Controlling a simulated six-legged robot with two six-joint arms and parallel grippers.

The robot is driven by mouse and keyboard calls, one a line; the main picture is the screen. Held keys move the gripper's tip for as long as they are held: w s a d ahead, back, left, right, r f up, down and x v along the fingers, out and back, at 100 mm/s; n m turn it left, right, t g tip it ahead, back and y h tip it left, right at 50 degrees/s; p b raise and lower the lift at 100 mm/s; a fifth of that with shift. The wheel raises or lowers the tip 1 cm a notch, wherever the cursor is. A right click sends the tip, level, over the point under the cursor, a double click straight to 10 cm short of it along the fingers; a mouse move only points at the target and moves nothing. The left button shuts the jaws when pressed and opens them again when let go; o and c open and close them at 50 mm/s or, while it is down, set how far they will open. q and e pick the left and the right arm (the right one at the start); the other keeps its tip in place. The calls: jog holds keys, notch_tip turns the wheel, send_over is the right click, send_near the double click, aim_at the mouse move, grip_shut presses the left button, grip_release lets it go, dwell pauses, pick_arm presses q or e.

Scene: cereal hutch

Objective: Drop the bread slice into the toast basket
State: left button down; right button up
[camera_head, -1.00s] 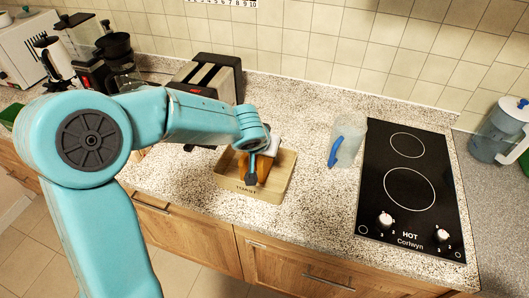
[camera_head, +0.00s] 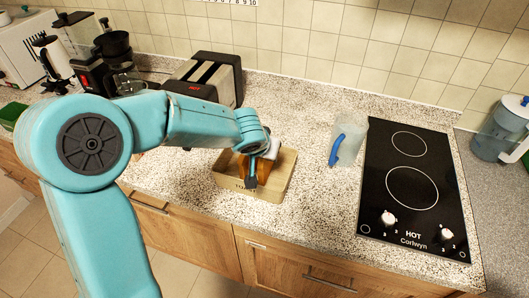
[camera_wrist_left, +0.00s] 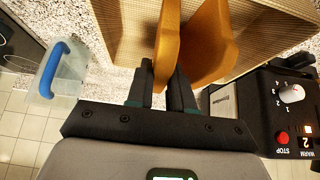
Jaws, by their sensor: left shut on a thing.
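The toast basket (camera_head: 279,186) is a shallow wooden tray marked TOAST on the counter. My left gripper (camera_head: 251,179) is over the basket, pointing down into it. It is shut on a golden-brown bread slice (camera_wrist_left: 167,42), which stands on edge between its fingers (camera_wrist_left: 160,84). A second brown slice (camera_wrist_left: 214,45) shows right beside the gripper in the left wrist view, within the basket (camera_wrist_left: 107,22). In the head view, the bread (camera_head: 263,169) is partly hidden by the gripper, so the slices cannot be told apart. Whether the held slice touches the basket floor is unclear. My right gripper is not in view.
A black and steel toaster (camera_head: 208,78) stands behind the basket; its control panel (camera_wrist_left: 288,115) is close to the gripper in the wrist view. A clear jug with a blue handle (camera_head: 348,143) and a black hob (camera_head: 411,190) are to the right. Speckled counter lies between.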

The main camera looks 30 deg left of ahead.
pick_arm(q)
jog(key=c, duration=1)
grip_release()
jog(key=shift+r, duration=0.1)
jog(key=shift+s, duration=0.1)
jog(key=shift+r+p, duration=0.3)
jog(key=shift+p, duration=0.2)
jog(key=shift+r+p, duration=0.5)
jog(key=shift+p, duration=0.15)
jog(key=b+v, duration=0.1)
jog(key=v, duration=1)
jog(key=shift+s+d+r, duration=0.15)
jog(key=shift+s+r, duration=0.05)
jog(key=shift+s, duration=0.05)
jog(key=shift+w, duration=0.1)
